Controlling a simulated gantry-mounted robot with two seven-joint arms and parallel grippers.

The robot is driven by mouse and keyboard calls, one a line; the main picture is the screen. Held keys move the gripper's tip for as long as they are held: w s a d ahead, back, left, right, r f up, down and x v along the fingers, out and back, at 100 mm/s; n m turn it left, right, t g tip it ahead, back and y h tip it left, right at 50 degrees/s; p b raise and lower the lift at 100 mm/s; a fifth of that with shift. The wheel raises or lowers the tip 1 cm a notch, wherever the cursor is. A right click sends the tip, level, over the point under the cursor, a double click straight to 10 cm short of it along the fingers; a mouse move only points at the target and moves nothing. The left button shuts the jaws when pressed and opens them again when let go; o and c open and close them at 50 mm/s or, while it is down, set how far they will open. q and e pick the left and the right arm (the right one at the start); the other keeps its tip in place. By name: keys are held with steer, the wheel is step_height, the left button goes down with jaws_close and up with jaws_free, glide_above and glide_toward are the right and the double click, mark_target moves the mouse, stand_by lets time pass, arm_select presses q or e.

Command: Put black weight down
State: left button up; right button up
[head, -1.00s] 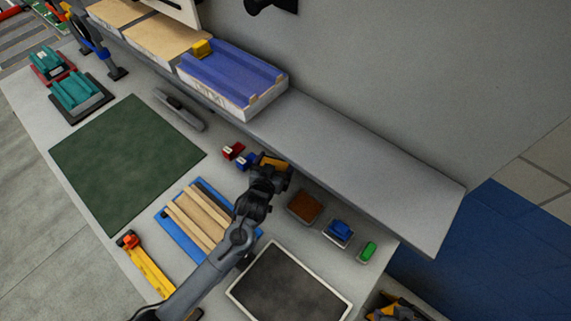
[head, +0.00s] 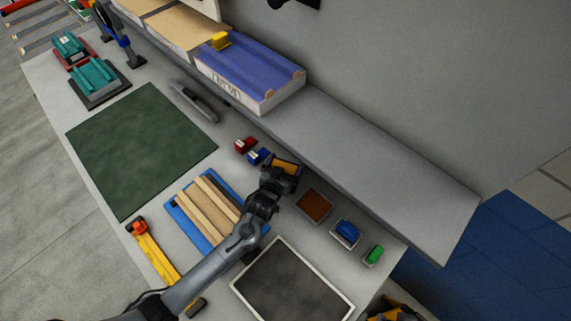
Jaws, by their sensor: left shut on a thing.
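My left gripper (head: 283,174) reaches in from the lower left and is low over the back of the bench, beside the shelf's front edge. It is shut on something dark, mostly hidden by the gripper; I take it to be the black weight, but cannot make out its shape. A yellow-orange patch shows at the fingers. Just left of the gripper are a small red block (head: 244,145) and a small blue block (head: 258,157) in a row. Whether the held thing touches the bench cannot be told.
A brown-filled tray (head: 314,206), a blue-filled bin (head: 345,233) and a green-filled bin (head: 373,255) stand to the right. A blue board (head: 177,211) with wooden strips and a dark framed tray (head: 291,285) lie in front. The green mat (head: 140,150) is clear. The shelf (head: 385,160) overhangs the back.

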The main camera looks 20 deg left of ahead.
arm_select(q)
steer(key=shift+f, duration=0.2)
steer(key=shift+a+f, duration=0.1)
steer(key=shift+f, duration=0.2)
steer(key=o, duration=1.7)
steer(key=shift+s+f+b, duration=0.15)
steer(key=shift+f+b, duration=0.15)
steer(key=shift+f, duration=0.05)
steer(key=shift+r, duration=0.1)
steer(key=shift+r, duration=0.3)
steer(key=v, duration=0.4)
steer(key=p+v, duration=0.1)
steer(key=v, duration=0.3)
steer(key=r+v, duration=0.1)
steer(key=v, duration=0.3)
steer(key=shift+r+p, duration=0.1)
steer(key=shift+p, duration=0.25)
